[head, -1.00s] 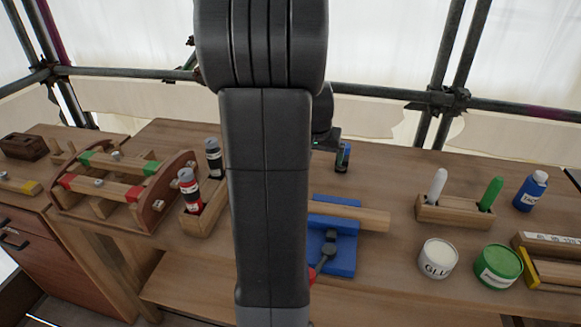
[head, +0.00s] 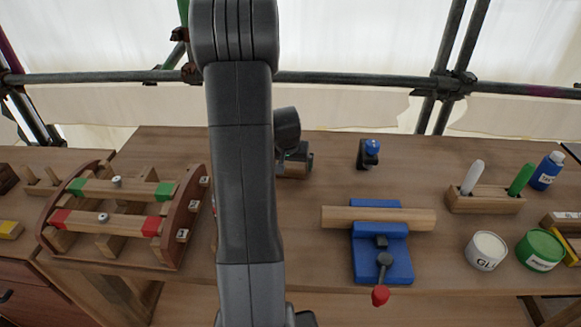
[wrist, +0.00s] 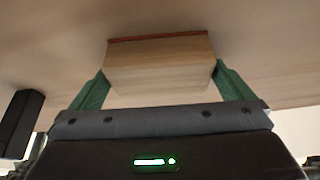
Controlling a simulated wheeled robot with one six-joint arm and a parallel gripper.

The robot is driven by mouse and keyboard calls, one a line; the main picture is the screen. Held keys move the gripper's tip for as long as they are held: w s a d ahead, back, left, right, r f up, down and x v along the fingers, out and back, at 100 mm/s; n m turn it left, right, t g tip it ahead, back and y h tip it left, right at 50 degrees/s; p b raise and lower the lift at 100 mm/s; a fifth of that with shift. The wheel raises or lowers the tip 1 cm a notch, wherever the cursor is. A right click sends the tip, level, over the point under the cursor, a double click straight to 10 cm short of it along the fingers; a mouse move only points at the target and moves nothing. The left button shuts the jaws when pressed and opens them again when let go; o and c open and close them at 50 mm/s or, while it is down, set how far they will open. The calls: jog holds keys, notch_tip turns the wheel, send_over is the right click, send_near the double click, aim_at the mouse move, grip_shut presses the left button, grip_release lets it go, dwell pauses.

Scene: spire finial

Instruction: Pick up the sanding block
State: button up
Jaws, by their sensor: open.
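The sanding block, a pale wooden block with a reddish-brown strip along its far edge (wrist: 160,65), lies on the bench in the wrist view. My gripper (wrist: 161,72) is open, with one green finger on each side of the block. The fingers look close to its sides; whether they touch cannot be told. In the head view my gripper (head: 295,158) is partly hidden by my arm, low over the bench. A small part of the wooden block (head: 292,171) shows below it.
A blue vise (head: 383,262) clamping a wooden bar (head: 340,218) stands to the right. A blue-topped item (head: 370,152) stands behind it. A wooden frame with green and red pieces (head: 115,220) is at left. Glue and green tins (head: 487,252) are at right. A dark post (wrist: 20,122) stands left in the wrist view.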

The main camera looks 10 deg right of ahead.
aim_at(290, 163)
jog(key=shift+w+f, duration=0.1)
jog(key=shift+f, duration=0.15)
jog(key=shift+c, duration=0.4)
jog(key=c, duration=0.7)
jog(key=shift+r, duration=0.15)
notch_tip(290, 163, up, 10)
jog(key=shift+f, duration=0.1)
